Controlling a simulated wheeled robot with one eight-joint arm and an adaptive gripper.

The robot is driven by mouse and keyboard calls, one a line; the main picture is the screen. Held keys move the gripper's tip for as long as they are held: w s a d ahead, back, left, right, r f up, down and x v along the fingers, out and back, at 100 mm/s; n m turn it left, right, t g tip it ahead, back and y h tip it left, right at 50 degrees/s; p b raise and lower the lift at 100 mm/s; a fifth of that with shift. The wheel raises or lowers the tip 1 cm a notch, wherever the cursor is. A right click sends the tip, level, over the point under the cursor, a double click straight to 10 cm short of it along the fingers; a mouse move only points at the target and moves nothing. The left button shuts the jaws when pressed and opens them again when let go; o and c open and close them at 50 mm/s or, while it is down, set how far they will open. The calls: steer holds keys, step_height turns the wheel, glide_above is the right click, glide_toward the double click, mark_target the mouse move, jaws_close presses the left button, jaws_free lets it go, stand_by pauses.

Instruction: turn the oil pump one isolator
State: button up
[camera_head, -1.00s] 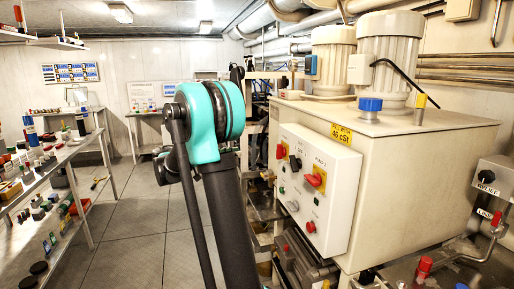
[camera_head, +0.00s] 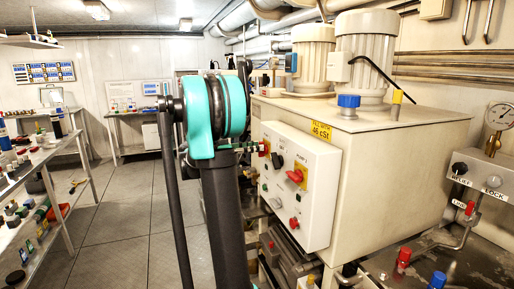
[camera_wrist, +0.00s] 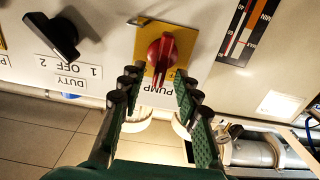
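The oil pump one isolator (camera_wrist: 165,52) is a red knob on a yellow plate, with an upside-down PUMP label below it in the wrist view. In the head view this isolator (camera_head: 265,148) is at the left of the white control panel (camera_head: 320,205), partly hidden by my gripper. My gripper (camera_wrist: 159,78) is open, its green and black fingers on either side of the knob's lower part in the wrist view. I cannot tell whether the fingers touch it. In the head view my gripper (camera_head: 247,147) reaches the panel's left part from behind my arm.
A black DUTY selector (camera_wrist: 54,36) sits beside the isolator. The pump 2 isolator (camera_head: 296,175) is further right on the panel. A level gauge (camera_wrist: 247,30) is on the other side.

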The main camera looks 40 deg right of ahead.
steer(key=shift+s+d, duration=0.15)
steer(key=shift+d, duration=0.4)
jaws_close()
